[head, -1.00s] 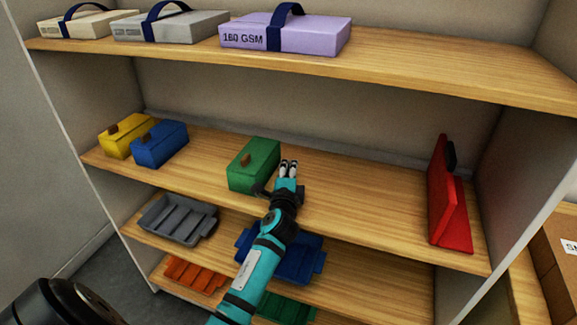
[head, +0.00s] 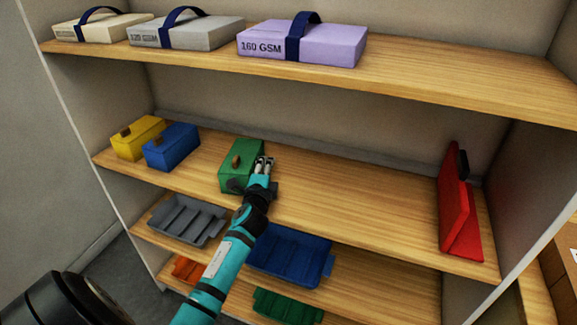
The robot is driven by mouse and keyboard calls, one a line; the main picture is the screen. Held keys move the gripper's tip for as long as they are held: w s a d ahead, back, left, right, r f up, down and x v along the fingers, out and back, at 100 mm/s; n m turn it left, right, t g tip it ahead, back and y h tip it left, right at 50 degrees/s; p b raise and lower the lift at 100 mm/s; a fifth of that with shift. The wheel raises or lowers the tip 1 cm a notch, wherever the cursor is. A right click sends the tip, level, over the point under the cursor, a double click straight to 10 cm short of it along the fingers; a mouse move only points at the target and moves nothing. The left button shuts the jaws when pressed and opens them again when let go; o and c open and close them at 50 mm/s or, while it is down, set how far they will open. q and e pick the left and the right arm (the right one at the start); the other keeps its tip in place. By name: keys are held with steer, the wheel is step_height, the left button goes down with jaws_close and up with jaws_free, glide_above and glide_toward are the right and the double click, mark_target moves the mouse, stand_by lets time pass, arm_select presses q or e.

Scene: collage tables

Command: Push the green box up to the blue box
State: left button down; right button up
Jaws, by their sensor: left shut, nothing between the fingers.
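The green box (head: 237,158), with a brown knob on top, stands on the middle shelf. The blue box (head: 172,147) stands to its left on the same shelf, with a clear gap between them. My left gripper (head: 264,163) is shut and empty, at the right side of the green box. It looks close against that side, but I cannot tell whether it touches. The gripper and wrist hide part of the box's right and front. My right gripper is not in view.
A yellow box (head: 137,138) stands left of the blue box. Paper packs, such as a purple one (head: 335,45), lie on the top shelf. Trays (head: 187,221) sit below. The middle shelf (head: 350,205) is bare between the gripper and red box.

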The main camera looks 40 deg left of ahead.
arm_select(q)
steer(key=s+a, duration=0.1)
steer(key=a, duration=0.3)
steer(key=s+a, duration=0.1)
steer(key=a, duration=0.4)
steer(key=s+a, duration=0.1)
steer(key=a, duration=0.3)
steer(key=shift+s+a, duration=0.15)
steer(key=shift+a, duration=0.15)
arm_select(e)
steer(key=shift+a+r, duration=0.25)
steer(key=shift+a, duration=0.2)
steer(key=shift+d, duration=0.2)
arm_select(q)
steer(key=shift+d+f, duration=0.1)
steer(key=shift+d, duration=0.05)
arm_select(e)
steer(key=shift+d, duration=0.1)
